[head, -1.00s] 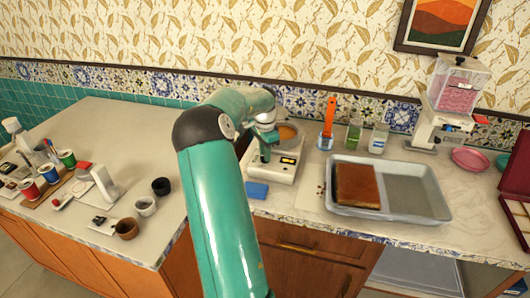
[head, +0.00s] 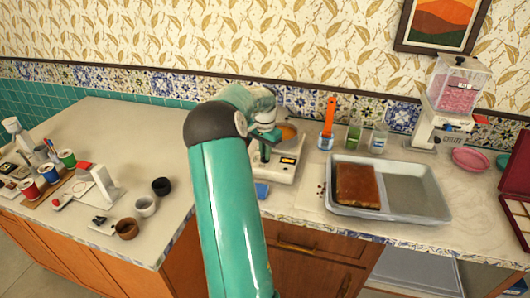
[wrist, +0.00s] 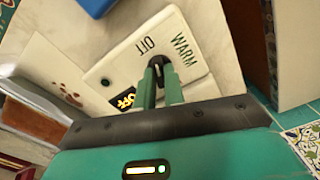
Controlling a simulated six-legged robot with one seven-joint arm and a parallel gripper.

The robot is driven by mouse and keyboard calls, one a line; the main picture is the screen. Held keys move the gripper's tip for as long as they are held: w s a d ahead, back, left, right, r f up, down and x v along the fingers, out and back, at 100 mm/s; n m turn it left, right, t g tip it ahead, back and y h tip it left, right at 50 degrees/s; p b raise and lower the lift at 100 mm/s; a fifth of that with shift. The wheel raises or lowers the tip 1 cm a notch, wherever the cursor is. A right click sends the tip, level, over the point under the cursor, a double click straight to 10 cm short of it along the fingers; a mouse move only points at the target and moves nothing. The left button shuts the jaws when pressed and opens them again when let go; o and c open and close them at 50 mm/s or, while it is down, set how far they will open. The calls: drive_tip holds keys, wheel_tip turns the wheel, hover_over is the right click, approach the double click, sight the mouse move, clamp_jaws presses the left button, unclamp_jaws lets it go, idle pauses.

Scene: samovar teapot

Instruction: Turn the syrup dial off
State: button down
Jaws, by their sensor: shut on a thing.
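The syrup warmer (head: 284,172) is a white box on the counter with a round pan of orange-brown syrup (head: 289,131) on top. In the wrist view its panel (wrist: 110,72) carries the words OFF and WARM and a small dark display (wrist: 124,99) with yellow characters that look like OFF. The dial (wrist: 158,66) is between my green fingertips and mostly hidden by them. My gripper (wrist: 160,72) is shut on the dial. In the head view my gripper (head: 264,152) is at the warmer's front, partly behind my arm.
A blue block (head: 262,190) lies just in front of the warmer, partly hidden by my arm. A grey tray (head: 405,212) with a brown slab (head: 357,185) stands to the right. An orange-handled tool (head: 328,120) and jars (head: 354,138) stand behind. The left counter has bare room.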

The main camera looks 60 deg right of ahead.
drive_tip(key=shift+n, duration=2.1)
drive_tip(key=shift+r, duration=0.1)
drive_tip(key=c, duration=1.5)
unclamp_jaws()
wheel_tip(320, 180, up, 14)
drive_tip(key=shift+f, duration=0.15)
